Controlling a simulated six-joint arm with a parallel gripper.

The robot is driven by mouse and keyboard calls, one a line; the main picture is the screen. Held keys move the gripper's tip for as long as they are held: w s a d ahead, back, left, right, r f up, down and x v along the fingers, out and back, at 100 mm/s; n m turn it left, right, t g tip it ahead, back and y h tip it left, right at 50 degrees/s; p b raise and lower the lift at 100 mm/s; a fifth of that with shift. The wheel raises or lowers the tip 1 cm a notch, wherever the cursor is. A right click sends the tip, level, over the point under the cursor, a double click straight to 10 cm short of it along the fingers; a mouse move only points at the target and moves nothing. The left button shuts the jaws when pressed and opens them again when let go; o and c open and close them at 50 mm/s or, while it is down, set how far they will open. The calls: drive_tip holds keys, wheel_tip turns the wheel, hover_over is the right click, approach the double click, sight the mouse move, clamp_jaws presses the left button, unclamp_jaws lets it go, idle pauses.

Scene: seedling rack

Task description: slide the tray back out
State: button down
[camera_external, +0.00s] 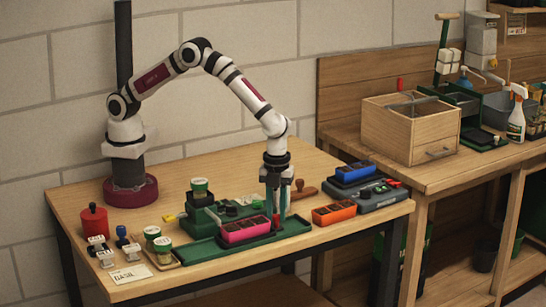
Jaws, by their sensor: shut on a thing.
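The pink tray (246,230) with dark-filled cells lies on a long green base plate (204,252) near the table's front. A green block-like stand (204,217) rises behind and left of the tray, close to it. My gripper (276,217) points straight down at the tray's right end. Its fingers are shut around a small red part there, which seems to be the tray's end grip. The exact contact is too small to see clearly. The right part of the base plate (293,227) is bare.
An orange tray (334,213) stands just right of the base plate. A blue tray (355,171) sits behind, by a grey case (364,195). Pots (153,234), a red canister (94,221) and stamps (98,245) stand at the left. A wooden-handled tool (304,190) lies behind my gripper.

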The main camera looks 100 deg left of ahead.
drive_tip(key=w+a, duration=0.4)
drive_tip(key=shift+w+a, duration=0.15)
drive_tip(key=shift+w, duration=0.1)
drive_tip(key=c, duration=1)
unclamp_jaws()
drive_tip(key=shift+o, duration=0.2)
drive_tip(key=shift+r, duration=0.1)
wheel_tip(320, 180, up, 16)
